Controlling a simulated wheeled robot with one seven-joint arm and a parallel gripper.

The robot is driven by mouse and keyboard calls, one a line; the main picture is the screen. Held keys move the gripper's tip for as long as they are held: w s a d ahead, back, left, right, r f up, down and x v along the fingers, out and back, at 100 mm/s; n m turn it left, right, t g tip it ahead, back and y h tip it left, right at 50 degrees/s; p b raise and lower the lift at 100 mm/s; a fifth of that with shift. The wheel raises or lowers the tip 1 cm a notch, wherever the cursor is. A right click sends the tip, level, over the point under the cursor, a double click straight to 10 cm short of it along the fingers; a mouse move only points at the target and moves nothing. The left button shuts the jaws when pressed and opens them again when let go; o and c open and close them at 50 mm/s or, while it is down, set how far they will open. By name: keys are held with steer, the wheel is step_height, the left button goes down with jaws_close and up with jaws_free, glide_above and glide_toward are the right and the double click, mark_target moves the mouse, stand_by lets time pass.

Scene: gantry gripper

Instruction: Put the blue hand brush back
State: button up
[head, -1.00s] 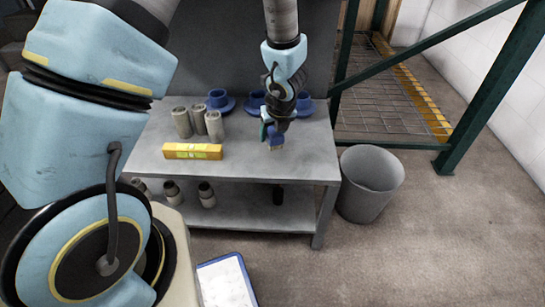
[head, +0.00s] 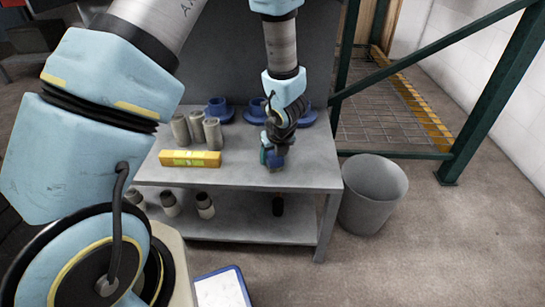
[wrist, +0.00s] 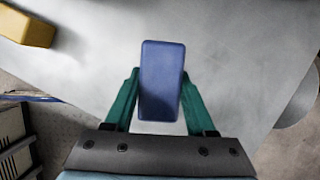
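The blue hand brush (wrist: 161,80) shows in the wrist view as a blue rounded block seen from above, between the two green fingers of my gripper (wrist: 160,78). The fingertips appear to touch its two sides, so my gripper is shut on it. In the head view my gripper (head: 274,158) points down at the right part of the grey workbench top (head: 240,172), near its front edge. Only a small blue part of the brush shows there, and its bristles are hard to make out. I cannot tell whether it touches the bench top.
A yellow spirit level (head: 190,158) lies to the left, with several grey cylinders (head: 195,131) behind it. Blue cups on round bases (head: 218,109) stand along the back. The lower shelf (head: 235,222) holds jars and a dark bottle (head: 278,204). A grey bin (head: 372,195) stands right.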

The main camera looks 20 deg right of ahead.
steer(key=o, duration=0.4)
steer(key=shift+f, duration=0.15)
steer(key=shift+o, duration=0.2)
steer(key=shift+s+d+r+p, duration=0.1)
steer(key=shift+d+r+p, duration=0.05)
steer(key=shift+r+p, duration=0.35)
steer(key=p+v, duration=0.4)
steer(key=v, duration=0.7)
steer(key=shift+r+p, duration=0.3)
